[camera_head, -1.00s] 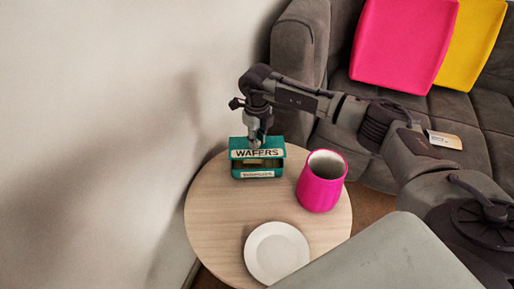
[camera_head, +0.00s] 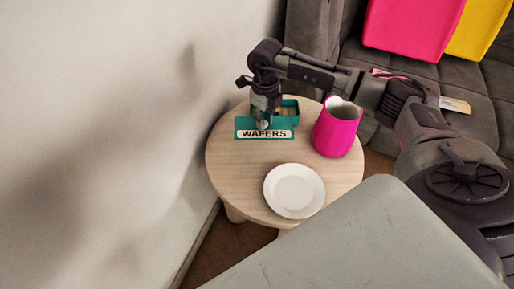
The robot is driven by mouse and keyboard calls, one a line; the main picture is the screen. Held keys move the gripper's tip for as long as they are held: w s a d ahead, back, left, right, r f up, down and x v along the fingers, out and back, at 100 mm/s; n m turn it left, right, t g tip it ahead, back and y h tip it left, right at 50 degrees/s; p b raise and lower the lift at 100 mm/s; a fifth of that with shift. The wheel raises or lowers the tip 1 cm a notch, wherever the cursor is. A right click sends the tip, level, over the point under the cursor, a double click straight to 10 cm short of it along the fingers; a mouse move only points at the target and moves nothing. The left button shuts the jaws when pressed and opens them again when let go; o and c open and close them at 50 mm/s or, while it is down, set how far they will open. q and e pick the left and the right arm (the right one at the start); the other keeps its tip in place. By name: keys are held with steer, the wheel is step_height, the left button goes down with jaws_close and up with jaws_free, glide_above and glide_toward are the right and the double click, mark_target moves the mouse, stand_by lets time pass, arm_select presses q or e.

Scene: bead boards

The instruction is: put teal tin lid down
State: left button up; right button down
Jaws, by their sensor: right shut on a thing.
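The teal tin lid (camera_head: 244,126), with a white WAFERS label, is at the left part of the round table, just in front of the tin. My right gripper (camera_head: 263,122) is over the lid and shut on it. I cannot tell whether the lid touches the tabletop. The open teal tin (camera_head: 291,112) stands behind the lid, partly hidden by the lid and my gripper. My left gripper is not in view.
A pink jug (camera_head: 336,130) stands right of the tin. A white plate (camera_head: 294,190) lies near the front of the round wooden table (camera_head: 233,168). Bare tabletop shows left of the plate. A grey sofa (camera_head: 440,85) is behind, a wall at the left.

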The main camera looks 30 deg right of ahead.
step_height(320, 180, down, 4)
steer(key=shift+d+f, duration=0.1)
steer(key=shift+f, duration=0.15)
step_height(320, 180, down, 3)
steer(key=shift+f+b, duration=0.1)
steer(key=shift+b, duration=0.45)
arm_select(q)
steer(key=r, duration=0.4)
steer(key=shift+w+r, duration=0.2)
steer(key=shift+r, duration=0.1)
arm_select(e)
steer(key=shift+f, duration=0.3)
steer(key=shift+f, duration=0.1)
steer(key=c, duration=1)
jaws_free()
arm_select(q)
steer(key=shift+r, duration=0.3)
